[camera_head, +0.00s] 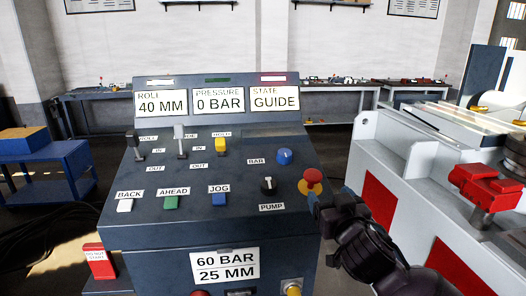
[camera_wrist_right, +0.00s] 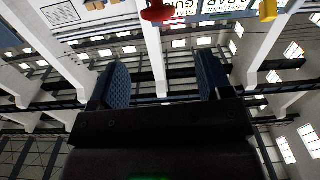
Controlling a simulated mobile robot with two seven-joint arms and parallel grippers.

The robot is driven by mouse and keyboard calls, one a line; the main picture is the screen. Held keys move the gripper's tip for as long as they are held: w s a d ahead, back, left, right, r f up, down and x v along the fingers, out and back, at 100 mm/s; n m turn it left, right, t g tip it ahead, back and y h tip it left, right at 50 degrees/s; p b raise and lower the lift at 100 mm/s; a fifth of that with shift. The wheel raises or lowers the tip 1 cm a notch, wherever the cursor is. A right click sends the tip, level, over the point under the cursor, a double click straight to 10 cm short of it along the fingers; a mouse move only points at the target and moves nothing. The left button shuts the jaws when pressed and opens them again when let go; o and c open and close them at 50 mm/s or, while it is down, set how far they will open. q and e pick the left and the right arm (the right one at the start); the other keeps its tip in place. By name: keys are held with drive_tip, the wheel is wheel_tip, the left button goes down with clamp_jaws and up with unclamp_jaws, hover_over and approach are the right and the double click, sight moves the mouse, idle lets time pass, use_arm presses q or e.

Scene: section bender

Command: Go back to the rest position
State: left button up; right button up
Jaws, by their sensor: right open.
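My right gripper (camera_head: 322,203) is at the right edge of the control console (camera_head: 170,235), just below and beside the red mushroom button (camera_head: 312,176). In the right wrist view the two blue pads of the gripper (camera_wrist_right: 160,82) stand apart with nothing between them. The red button (camera_wrist_right: 160,13) shows there beyond the pads at the top edge. Whether the gripper touches the console cannot be told. My left gripper is not in view.
The console panel carries a blue knob (camera_head: 285,156), a black pump knob (camera_head: 268,185), two levers and several push buttons. A grey machine (camera_head: 400,150) with red parts stands close on the right. A blue cart (camera_head: 45,170) stands at left.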

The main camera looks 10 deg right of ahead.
drive_tip(key=s+d+f+n+g+y, duration=0.1)
drive_tip(key=s+f+n, duration=0.15)
drive_tip(key=f, duration=0.65)
drive_tip(key=s+d+f+n+g+y, duration=0.15)
drive_tip(key=s+f, duration=0.25)
drive_tip(key=f, duration=0.5)
drive_tip(key=s+d+f+m+g+h, duration=0.1)
drive_tip(key=s+d+f+m+g, duration=0.1)
drive_tip(key=s+f, duration=0.6)
drive_tip(key=s+d+f+m+g+h, duration=0.2)
drive_tip(key=s+f, duration=0.6)
drive_tip(key=s, duration=0.3)
drive_tip(key=shift+d+f, duration=0.35)
